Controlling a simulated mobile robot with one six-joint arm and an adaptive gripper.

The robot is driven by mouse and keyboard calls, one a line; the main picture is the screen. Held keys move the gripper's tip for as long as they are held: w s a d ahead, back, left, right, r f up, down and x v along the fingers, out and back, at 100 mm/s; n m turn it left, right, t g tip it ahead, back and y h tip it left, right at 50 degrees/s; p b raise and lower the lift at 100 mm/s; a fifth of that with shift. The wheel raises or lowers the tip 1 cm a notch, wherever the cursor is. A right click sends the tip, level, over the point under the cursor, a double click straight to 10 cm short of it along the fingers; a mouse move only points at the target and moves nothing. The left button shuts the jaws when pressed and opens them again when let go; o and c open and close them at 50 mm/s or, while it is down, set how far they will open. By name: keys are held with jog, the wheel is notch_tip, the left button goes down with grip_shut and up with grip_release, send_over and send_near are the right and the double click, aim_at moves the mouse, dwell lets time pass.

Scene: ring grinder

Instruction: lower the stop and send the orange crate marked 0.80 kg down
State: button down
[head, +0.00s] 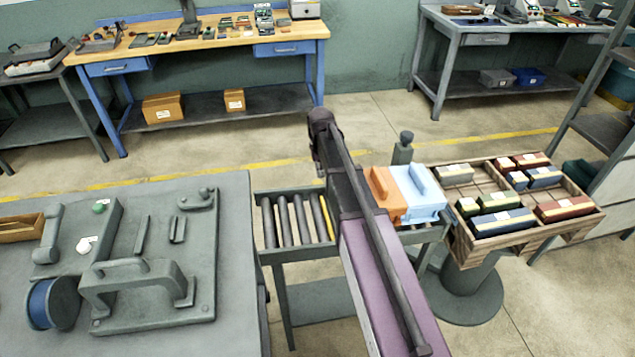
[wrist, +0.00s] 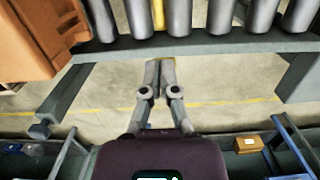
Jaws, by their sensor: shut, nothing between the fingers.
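An orange crate (head: 384,194) with a raised handle sits on the right part of the roller conveyor (head: 268,225), beside a light blue crate (head: 418,190). I cannot read a weight mark on either. The orange crate also shows at the upper left of the wrist view (wrist: 32,40). A yellow strip (head: 327,217) lies among the grey rollers; it shows at top middle in the wrist view (wrist: 160,16). I cannot tell which part is the stop. My gripper (wrist: 161,62) is shut and empty, its fingertips near the conveyor's side rail. My arm hides part of the conveyor.
A grey post with a knob (head: 403,148) stands behind the crates. A wooden tray (head: 488,252) with several coloured blocks stands at the right on a round pedestal. A grey bench (head: 238,300) with fixtures fills the left. The floor behind the conveyor is clear.

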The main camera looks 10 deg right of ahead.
jog(key=s, duration=2.1)
jog(key=shift+r+n+t+p, duration=0.3)
jog(key=shift+r+t+p, duration=0.1)
jog(key=shift+p, duration=0.05)
jog(key=shift+s, duration=0.7)
jog(key=shift+w+d, duration=0.1)
dwell(1.1)
